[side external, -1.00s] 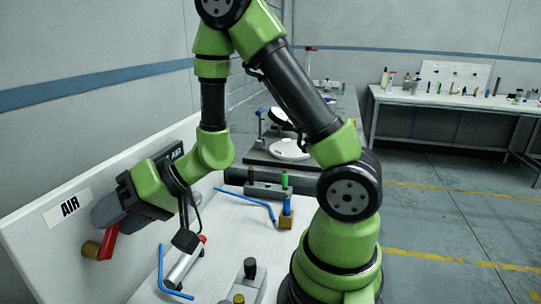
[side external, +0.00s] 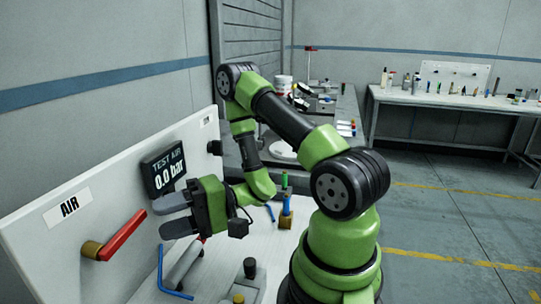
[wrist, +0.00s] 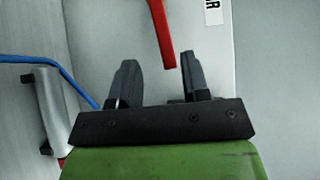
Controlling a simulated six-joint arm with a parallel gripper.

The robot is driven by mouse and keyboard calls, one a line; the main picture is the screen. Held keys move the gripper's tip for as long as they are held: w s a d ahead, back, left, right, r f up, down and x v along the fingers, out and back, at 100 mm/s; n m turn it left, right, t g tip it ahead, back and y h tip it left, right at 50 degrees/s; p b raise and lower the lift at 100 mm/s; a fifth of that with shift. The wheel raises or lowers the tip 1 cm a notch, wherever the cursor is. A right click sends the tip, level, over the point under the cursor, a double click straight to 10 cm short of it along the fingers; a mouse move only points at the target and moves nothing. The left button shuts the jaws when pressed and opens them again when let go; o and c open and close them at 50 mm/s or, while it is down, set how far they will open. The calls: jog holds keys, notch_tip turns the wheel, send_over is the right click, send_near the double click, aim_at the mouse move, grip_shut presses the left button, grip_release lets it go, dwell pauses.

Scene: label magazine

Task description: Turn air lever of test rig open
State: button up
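The red air lever (side external: 124,233) sits on a brass valve body (side external: 91,249) on the white panel, under the AIR label (side external: 69,207). The lever slants up and to the right, away from the valve. My gripper (side external: 162,218) is open and empty, just right of the lever's free end and apart from it. In the wrist view the lever (wrist: 160,32) comes down from the top, its end showing between the open fingers of my gripper (wrist: 158,72). The valve body is outside that view. The gauge display (side external: 164,170) reads "TEST AIR 0.0 bar".
A silver cylinder (side external: 184,262) and a bent blue rod (side external: 163,277) lie on the bench below my gripper. The panel around the lever is clear.

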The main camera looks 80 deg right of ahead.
jog(key=s+a+r+n+g+h, duration=0.1)
jog(key=s+a+r+n+g, duration=0.1)
jog(key=s+r+n+g, duration=0.4)
jog(key=s+a+r+n+g+h, duration=0.1)
jog(key=s+a+r+g, duration=0.2)
jog(key=g, duration=0.4)
jog(key=s+d+r+m+t+h, duration=0.2)
jog(key=s+d+r+t+h, duration=0.15)
jog(key=r+t+h, duration=0.45)
jog(key=w+d+f+m+g+h, duration=0.4)
jog(key=d+f+m, duration=0.1)
jog(key=d+m, duration=0.5)
jog(key=s+d+f+m+g, duration=0.2)
jog(key=d+f+m, duration=0.5)
jog(key=d, duration=0.4)
jog(key=shift+s+f+m+g+y, duration=0.3)
jog(key=shift+s+f+m, duration=0.15)
jog(key=shift+s, duration=0.25)
